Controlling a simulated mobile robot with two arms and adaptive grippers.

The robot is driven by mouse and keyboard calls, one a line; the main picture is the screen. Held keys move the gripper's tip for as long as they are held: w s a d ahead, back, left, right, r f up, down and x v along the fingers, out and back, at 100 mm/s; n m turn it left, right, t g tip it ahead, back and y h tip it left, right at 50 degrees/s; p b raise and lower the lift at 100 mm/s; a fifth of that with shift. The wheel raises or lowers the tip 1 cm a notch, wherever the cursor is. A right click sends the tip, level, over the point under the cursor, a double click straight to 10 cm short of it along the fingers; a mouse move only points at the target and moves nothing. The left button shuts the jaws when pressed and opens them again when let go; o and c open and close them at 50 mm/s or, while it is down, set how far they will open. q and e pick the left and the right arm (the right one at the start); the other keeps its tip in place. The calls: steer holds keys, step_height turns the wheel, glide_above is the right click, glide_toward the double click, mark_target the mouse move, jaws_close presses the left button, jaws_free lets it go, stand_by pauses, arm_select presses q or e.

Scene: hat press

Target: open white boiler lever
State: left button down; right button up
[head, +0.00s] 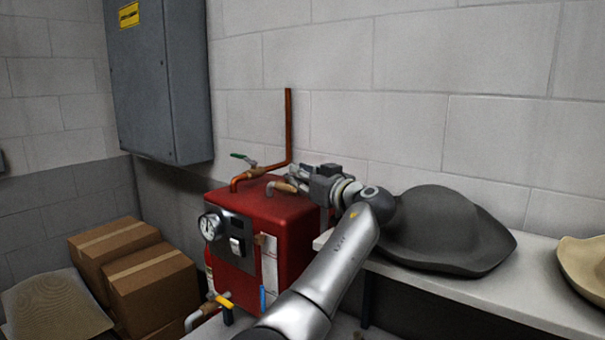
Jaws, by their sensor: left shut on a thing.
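The red boiler (268,222) stands against the wall left of the shelf, with a dial gauge (210,226) on its front. On its top, a brass valve (284,187) sits right of a pipe with a green lever (242,157). My left gripper (294,179) reaches over the boiler top from the right and is shut at this brass valve. The white lever cannot be made out; the gripper's fingers cover that spot, so I take them to be shut on it. My right gripper is not in view.
A grey hat form (440,232) and a tan hat (585,262) rest on the white shelf (480,290). Cardboard boxes (150,288) stand left of the boiler. A yellow lever (222,300) is low at its front. A grey cabinet (150,85) hangs above.

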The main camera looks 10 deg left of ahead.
arm_select(q)
steer(key=shift+w+d+r+n+g+y, duration=0.1)
steer(key=shift+w+n+g+y, duration=0.05)
steer(key=shift+n+g+y, duration=0.2)
steer(key=shift+g+p, duration=0.25)
steer(key=shift+p, duration=0.15)
steer(key=c, duration=1.4)
jaws_free()
steer(key=shift+w, duration=0.15)
steer(key=shift+f, duration=0.2)
